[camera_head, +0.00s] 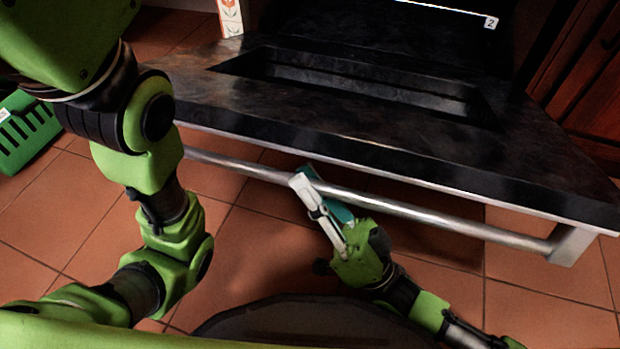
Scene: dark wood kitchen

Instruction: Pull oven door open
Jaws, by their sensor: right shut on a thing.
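The oven door (400,150) is a dark, stone-like slab with a recessed panel. It is swung down, far from upright, with its inner face up and floor tiles visible below its front edge. Its long silver handle bar (430,213) runs along that edge. My right gripper (310,182), with one white and one teal finger, is shut on the bar left of its middle. The fingertips are partly hidden around the bar. My left arm's green links fill the left side, but its gripper does not show.
A green slatted crate (28,130) stands on the terracotta floor at the far left. A patterned box or panel (230,16) is behind the door's left end. Dark wood cabinets (590,85) are at the right. Open floor (70,215) lies left of the door.

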